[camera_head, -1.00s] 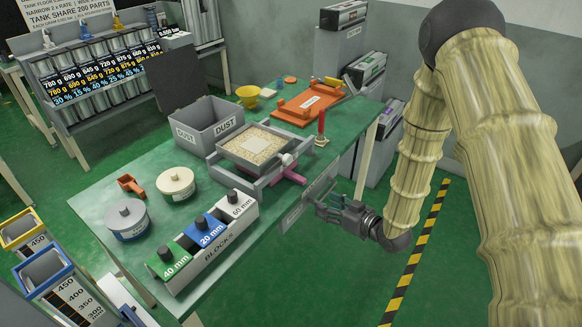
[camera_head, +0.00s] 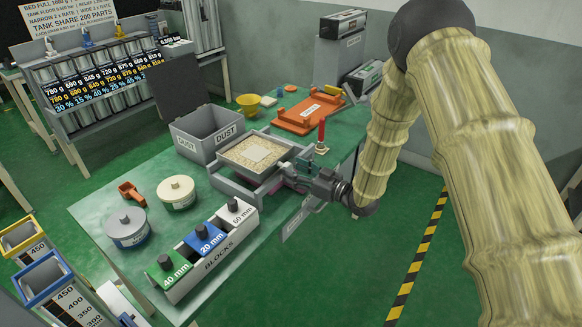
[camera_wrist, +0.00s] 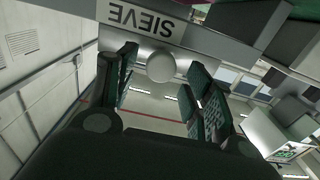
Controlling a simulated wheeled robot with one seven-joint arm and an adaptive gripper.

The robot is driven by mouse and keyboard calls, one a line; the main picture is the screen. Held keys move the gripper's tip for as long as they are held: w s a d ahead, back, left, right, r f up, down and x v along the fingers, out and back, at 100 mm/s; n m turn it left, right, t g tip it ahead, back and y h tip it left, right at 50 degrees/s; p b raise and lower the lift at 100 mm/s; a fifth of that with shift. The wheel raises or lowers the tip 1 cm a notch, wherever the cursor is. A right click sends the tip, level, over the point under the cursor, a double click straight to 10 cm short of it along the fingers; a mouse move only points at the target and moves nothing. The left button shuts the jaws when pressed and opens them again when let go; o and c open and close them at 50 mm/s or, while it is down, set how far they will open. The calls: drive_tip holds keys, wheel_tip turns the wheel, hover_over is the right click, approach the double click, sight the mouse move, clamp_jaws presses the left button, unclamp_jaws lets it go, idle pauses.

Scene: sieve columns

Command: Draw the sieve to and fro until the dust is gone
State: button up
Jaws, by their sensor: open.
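My gripper (camera_head: 288,176) is open at the sieve's near right side. In the wrist view the SIEVE label (camera_wrist: 142,20) and a round pale knob (camera_wrist: 160,66) show. The knob lies between the spread fingers of my gripper (camera_wrist: 160,95), and I cannot tell whether they touch it. A grey bin marked DUST (camera_head: 207,132) stands behind the sieve; its contents are not clear.
A block holder (camera_head: 215,253) with 40, 20 and 60 mm blocks stands at the front. Two round tins (camera_head: 127,227) (camera_head: 177,191) and an orange scoop (camera_head: 131,192) are at left. An orange tray (camera_head: 305,114) and a red upright handle (camera_head: 321,133) are behind my gripper.

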drive_tip(key=shift+x, duration=1.05)
clamp_jaws()
drive_tip(key=w+d, duration=0.1)
drive_tip(key=w+d+b, duration=0.1)
drive_tip(key=w, duration=0.1)
drive_tip(key=w+d, duration=0.2)
drive_tip(key=shift+w+f+b, duration=0.15)
drive_tip(key=shift+b, duration=0.2)
drive_tip(key=shift+w+d, duration=0.15)
drive_tip(key=shift+w, duration=0.15)
unclamp_jaws()
